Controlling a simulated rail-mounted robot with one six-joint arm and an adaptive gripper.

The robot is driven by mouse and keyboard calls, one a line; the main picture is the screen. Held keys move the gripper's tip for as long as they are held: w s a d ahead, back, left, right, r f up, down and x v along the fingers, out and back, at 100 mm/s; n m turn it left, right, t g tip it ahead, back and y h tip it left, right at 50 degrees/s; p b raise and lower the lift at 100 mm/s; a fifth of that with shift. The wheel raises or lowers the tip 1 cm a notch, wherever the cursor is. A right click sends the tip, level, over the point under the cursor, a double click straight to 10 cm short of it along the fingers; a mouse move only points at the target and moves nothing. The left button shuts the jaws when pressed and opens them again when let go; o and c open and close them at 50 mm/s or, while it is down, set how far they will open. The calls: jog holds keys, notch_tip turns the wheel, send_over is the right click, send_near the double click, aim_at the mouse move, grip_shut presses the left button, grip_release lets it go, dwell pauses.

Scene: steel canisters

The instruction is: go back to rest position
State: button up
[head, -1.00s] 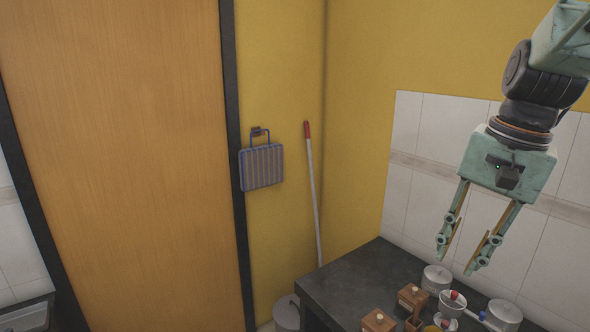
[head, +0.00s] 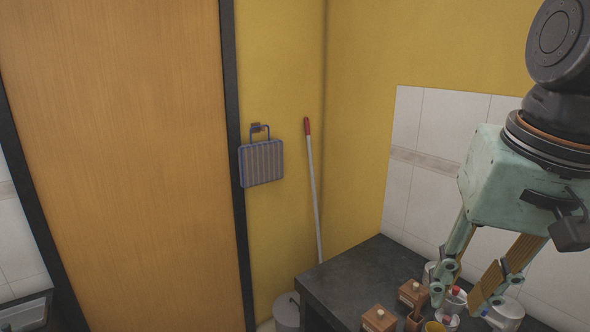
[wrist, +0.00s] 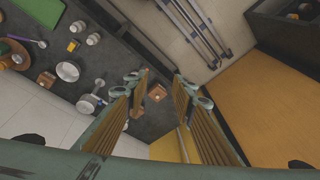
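My gripper (head: 462,290) hangs at the right of the head view, pale green with ribbed tan finger pads, in front of the dark counter (head: 345,278) as seen from there. Its fingers are apart with nothing between them. In the wrist view my gripper (wrist: 160,82) also shows open and empty, with the fingers spread over the floor and counter far below. The fingers cover part of the items on the counter in the head view.
A tiled wall (head: 436,128) is behind. A striped bag (head: 262,164) and a red-tipped pole (head: 314,190) are by the orange door (head: 120,150).

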jog(key=s+a+f+n+t+b, duration=0.1)
jog(key=s+a+f+n, duration=0.1)
jog(key=s, duration=0.7)
jog(key=shift+a+f+n, duration=0.15)
jog(key=shift+a+n, duration=0.05)
jog(key=shift+n, duration=0.5)
jog(key=shift+d, duration=0.1)
